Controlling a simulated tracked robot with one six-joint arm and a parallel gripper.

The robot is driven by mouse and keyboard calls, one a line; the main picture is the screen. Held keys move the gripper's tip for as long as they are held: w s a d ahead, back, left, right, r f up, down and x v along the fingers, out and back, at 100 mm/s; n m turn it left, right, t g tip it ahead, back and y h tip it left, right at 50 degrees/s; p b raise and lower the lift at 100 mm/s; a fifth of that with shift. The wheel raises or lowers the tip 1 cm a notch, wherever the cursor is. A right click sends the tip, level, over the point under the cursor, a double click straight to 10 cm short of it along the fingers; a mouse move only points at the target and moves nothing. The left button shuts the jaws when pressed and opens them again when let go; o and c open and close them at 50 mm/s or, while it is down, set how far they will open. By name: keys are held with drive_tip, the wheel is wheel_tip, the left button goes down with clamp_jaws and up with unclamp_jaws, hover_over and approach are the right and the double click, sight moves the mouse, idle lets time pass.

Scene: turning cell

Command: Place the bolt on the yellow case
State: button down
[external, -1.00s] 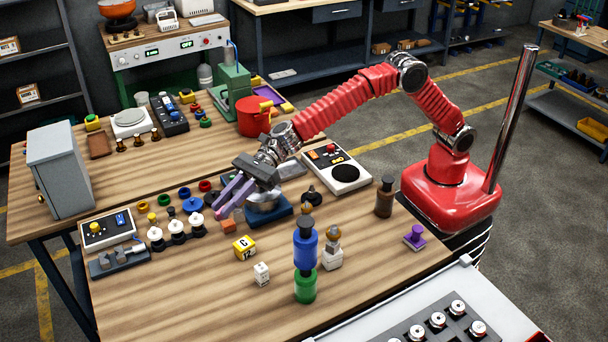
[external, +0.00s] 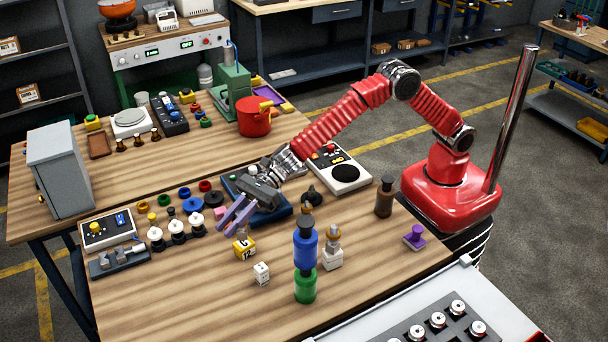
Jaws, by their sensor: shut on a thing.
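A small yellow case (external: 243,248) with dark markings sits on the wooden table in the external view. My gripper (external: 234,226) has long purple fingers and points down and to the left, just above and behind the case. The fingertips overlap the top of the case in the picture; I cannot tell whether they touch it. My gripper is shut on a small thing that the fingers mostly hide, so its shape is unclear. I cannot clearly pick out the bolt.
A blue and green column (external: 305,250) and a white die (external: 261,273) stand in front of the gripper. A dark blue tray (external: 285,211) lies under the wrist. White spools (external: 178,228) stand to the left. The front left of the table is clear.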

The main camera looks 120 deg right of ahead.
drive_tip(key=shift+f, duration=1.2)
drive_tip(key=shift+f, duration=0.1)
drive_tip(key=c, duration=1.6)
unclamp_jaws()
drive_tip(key=v, duration=1.2)
